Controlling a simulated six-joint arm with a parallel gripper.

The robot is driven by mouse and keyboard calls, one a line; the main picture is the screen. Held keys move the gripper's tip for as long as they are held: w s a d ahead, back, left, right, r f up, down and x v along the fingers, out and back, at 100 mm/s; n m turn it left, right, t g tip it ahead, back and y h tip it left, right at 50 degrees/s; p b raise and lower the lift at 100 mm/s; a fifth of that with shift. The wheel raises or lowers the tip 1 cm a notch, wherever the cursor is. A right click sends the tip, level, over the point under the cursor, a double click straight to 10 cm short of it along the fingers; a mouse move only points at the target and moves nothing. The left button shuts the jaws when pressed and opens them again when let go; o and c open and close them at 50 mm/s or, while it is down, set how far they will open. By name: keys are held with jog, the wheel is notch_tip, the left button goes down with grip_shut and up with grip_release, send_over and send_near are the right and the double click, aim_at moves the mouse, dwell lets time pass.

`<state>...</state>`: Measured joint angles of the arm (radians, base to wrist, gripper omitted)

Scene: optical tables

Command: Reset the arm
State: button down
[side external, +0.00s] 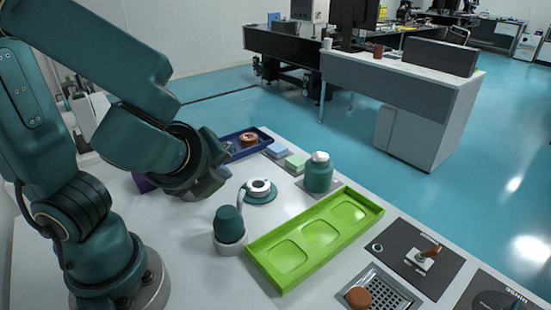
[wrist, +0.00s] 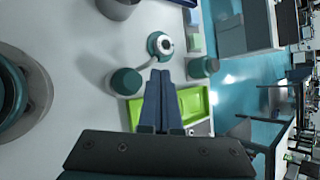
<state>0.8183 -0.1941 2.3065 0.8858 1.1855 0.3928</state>
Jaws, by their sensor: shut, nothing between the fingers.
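My gripper (wrist: 160,76) shows in the wrist view with its two dark fingers side by side, shut and empty. In the side external view my gripper (side external: 212,170) hangs above the left part of the white table (side external: 185,270), apart from the things on it. My arm is bent, with its upper link raised at the left. The fingertips are hard to make out in the side view.
A green tray (side external: 315,238) lies on the table. Near it stand a teal-capped cup (side external: 229,226), a white-and-teal round piece (side external: 259,190) and a teal bottle (side external: 319,174). A blue tray (side external: 260,137) is behind. Black panels (side external: 417,258) lie front right.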

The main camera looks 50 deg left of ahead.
jog(key=shift+a, duration=0.1)
dwell(0.4)
jog(key=s+a+n+g+h, duration=0.2)
jog(key=s+a+n+g, duration=0.15)
jog(key=n, duration=0.65)
jog(key=d+r+n+t+h, duration=0.1)
jog(key=d+n+t+h, duration=0.1)
jog(key=d+n+h, duration=0.2)
jog(key=d+n, duration=0.2)
jog(key=n, duration=0.2)
jog(key=shift+n, duration=0.3)
